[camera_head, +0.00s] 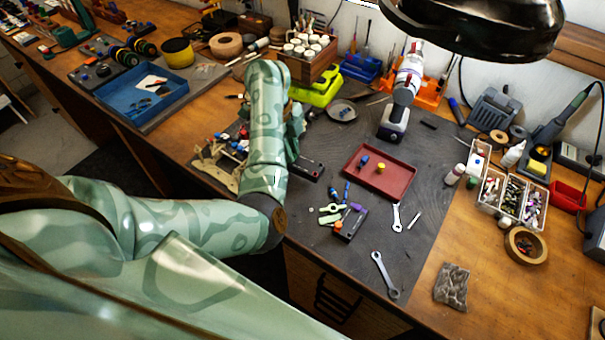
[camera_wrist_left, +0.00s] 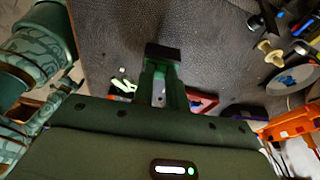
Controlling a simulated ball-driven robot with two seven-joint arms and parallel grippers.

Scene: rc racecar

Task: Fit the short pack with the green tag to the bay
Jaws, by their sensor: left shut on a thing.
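My left arm comes in from the left, and its forearm covers much of the bench. My left gripper (camera_head: 296,132) is partly hidden behind it. In the left wrist view this gripper (camera_wrist_left: 162,68) is shut on a dark block (camera_wrist_left: 163,52) above the grey mat. No green tag can be made out on the block. A cream car frame (camera_head: 222,168) lies left of the forearm, partly covered; its bay cannot be made out. A black pack-like piece (camera_head: 309,168) lies just right of the forearm. My right gripper is not in view.
A red tray (camera_head: 398,184) holds a blue and a yellow piece. A small dark box (camera_head: 350,225), green parts (camera_head: 329,217) and wrenches (camera_head: 384,274) lie on the mat (camera_head: 335,262). A white-and-black tool (camera_head: 394,123) stands behind.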

